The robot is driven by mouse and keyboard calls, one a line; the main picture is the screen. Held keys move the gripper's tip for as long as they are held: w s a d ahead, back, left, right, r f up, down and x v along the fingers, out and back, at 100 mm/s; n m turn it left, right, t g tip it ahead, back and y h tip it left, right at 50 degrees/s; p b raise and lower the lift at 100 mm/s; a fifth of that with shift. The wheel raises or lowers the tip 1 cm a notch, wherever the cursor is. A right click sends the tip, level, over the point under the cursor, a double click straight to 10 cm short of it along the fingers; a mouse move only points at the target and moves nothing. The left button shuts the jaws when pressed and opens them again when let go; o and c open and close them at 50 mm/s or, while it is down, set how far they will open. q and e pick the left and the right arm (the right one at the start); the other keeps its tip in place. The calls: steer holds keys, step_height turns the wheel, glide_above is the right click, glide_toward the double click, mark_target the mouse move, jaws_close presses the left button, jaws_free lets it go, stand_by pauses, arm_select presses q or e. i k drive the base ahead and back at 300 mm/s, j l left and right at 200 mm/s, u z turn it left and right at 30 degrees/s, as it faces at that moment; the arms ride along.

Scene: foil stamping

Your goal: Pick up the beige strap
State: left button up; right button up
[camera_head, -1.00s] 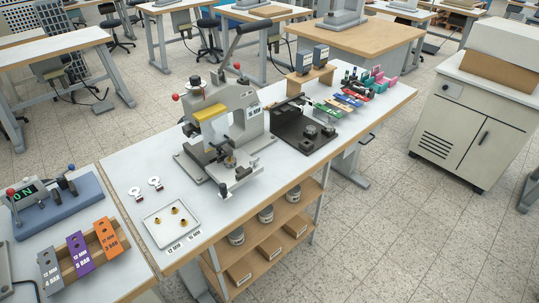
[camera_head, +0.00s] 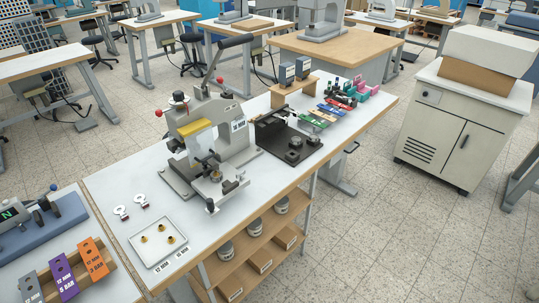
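I cannot make out a beige strap in the head view. Several small flat coloured strips (camera_head: 323,116), green, blue and red among them, lie toward the far right end of the white worktable (camera_head: 110,185). None of them looks clearly beige at this size. Neither of my grippers is in view.
A grey press (camera_head: 213,145) with a yellow bar stands mid-table, beside a black fixture (camera_head: 290,140). A white tray (camera_head: 141,257) holds brass parts. Orange (camera_head: 93,258) and purple (camera_head: 64,277) labelled blocks are lower left. A cabinet (camera_head: 455,125) stands right; floor between is clear.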

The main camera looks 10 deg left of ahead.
mark_target(319, 113)
steer(key=i+l+u, duration=0.1)
steer(key=u, duration=0.25)
steer(key=i+l+u, duration=0.1)
steer(key=u, duration=0.3)
steer(key=i+l+u, duration=0.1)
steer(key=l, duration=0.25)
steer(key=i+l+u, duration=0.1)
steer(key=l, duration=0.25)
steer(key=i+l+u, duration=0.1)
steer(key=l, duration=0.3)
steer(key=i+l, duration=0.25)
steer(key=i+l+u, duration=0.15)
steer(key=l, duration=0.35)
steer(key=l+u, duration=0.1)
steer(key=l, duration=0.25)
